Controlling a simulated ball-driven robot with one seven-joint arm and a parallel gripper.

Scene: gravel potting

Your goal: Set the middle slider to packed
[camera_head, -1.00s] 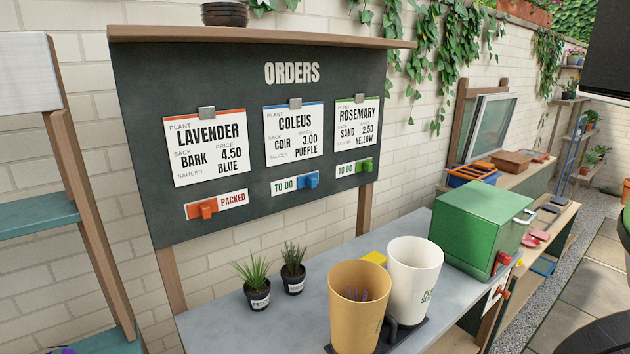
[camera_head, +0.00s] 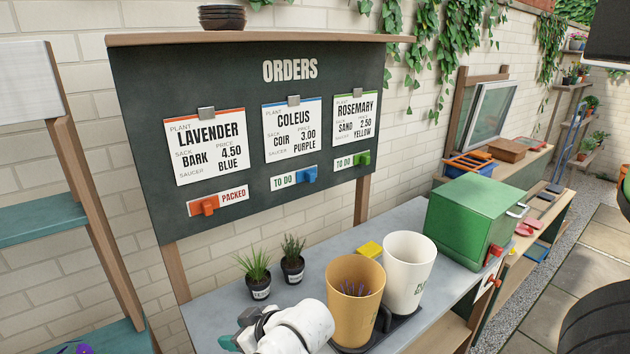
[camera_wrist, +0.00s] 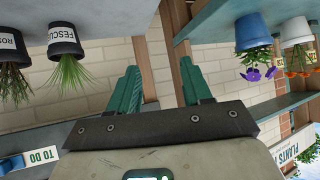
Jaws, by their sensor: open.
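The middle slider has a blue knob (camera_head: 309,175) on the dark orders board (camera_head: 230,75), below the COLEUS card (camera_head: 292,130). The knob sits at the right end of its strip, and TO DO (camera_head: 283,181) shows to its left. In the wrist view, part of the blue knob (camera_wrist: 11,163) shows upside down at the lower left edge. My gripper (camera_head: 234,338) is low over the bench's front, well below and left of the knob. In the wrist view, its two green fingers (camera_wrist: 163,85) stand apart with nothing between them.
The orange slider (camera_head: 206,205) shows PACKED; the green slider (camera_head: 362,159) shows TO DO. Two small potted plants (camera_head: 257,288) (camera_head: 292,268) stand on the bench between my gripper and the board. A tan cup (camera_head: 354,310) and white cup (camera_head: 408,275) are right of my gripper.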

